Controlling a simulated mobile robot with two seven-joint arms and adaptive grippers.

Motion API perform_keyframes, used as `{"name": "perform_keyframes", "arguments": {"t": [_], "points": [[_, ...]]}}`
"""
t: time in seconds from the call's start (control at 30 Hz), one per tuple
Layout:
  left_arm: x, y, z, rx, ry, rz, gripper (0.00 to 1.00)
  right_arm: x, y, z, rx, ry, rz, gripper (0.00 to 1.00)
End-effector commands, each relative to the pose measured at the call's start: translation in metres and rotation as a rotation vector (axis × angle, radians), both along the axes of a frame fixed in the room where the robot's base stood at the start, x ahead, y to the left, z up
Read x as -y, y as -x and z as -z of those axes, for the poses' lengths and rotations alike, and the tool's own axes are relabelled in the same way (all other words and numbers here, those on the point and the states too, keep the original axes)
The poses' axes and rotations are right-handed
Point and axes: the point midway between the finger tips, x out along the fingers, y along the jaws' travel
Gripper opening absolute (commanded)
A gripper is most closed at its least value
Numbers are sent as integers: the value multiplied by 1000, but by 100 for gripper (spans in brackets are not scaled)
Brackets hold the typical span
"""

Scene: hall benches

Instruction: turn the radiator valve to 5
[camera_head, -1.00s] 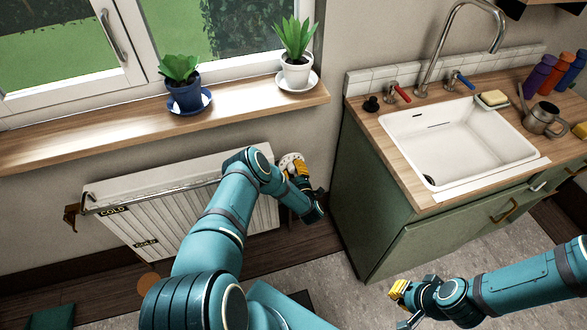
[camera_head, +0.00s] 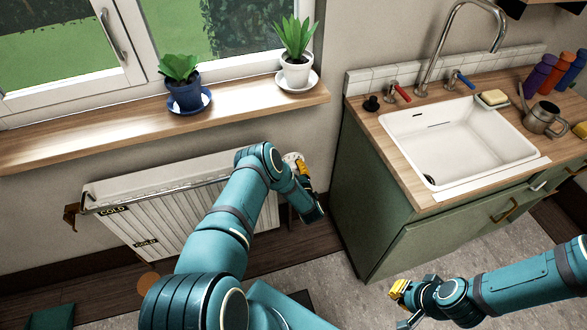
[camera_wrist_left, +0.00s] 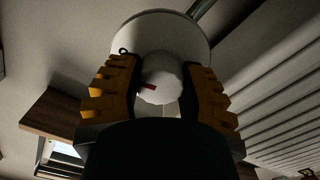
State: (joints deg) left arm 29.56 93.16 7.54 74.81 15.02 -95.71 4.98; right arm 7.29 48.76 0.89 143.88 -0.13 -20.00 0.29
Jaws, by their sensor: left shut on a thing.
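The radiator (camera_head: 190,205) is a white ribbed panel below the window, with COLD labels on it. The radiator valve (camera_wrist_left: 160,78) is a round white knob with a red mark at its lower left in the left wrist view. A larger pale disc (camera_wrist_left: 165,28) shows behind it. My left gripper (camera_wrist_left: 160,85) has its yellow-padded fingers on both sides of the knob and is shut on it. In the head view my left gripper (camera_head: 302,176) is at the radiator's right end, mostly covering the valve. I cannot read any number. My right gripper (camera_head: 402,292) is at the lower right, away from the valve; its opening is unclear.
A green sink cabinet (camera_head: 375,215) stands close to the right of the valve. The wooden windowsill (camera_head: 120,128) with a blue pot (camera_head: 186,95) and a white pot (camera_head: 296,70) juts out above the radiator. Open floor lies in front of the cabinet.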

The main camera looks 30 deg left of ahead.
Motion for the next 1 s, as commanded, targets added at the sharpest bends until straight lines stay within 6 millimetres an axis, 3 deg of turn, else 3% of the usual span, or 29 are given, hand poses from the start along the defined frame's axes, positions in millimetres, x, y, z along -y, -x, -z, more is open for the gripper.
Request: {"name": "perform_keyframes", "arguments": {"t": [0.13,0.17,0.23,0.27,0.67,1.0], "points": [[-1,-1,-1,3,-2,-1,4,0,0,0,0,0,0,0],[-1,-1,-1,3,-2,-1,46,0,0,0,0,0,0,0],[-1,-1,-1,3,-2,-1,70,0,0,0,0,0,0,0],[-1,-1,-1,3,-2,-1,75,0,0,0,0,0,0,0],[5,4,0,0,2,1,75,0,0,0,0,0,0,0],[52,44,1,-3,3,3,75,0,0,0,0,0,0,0]]}}
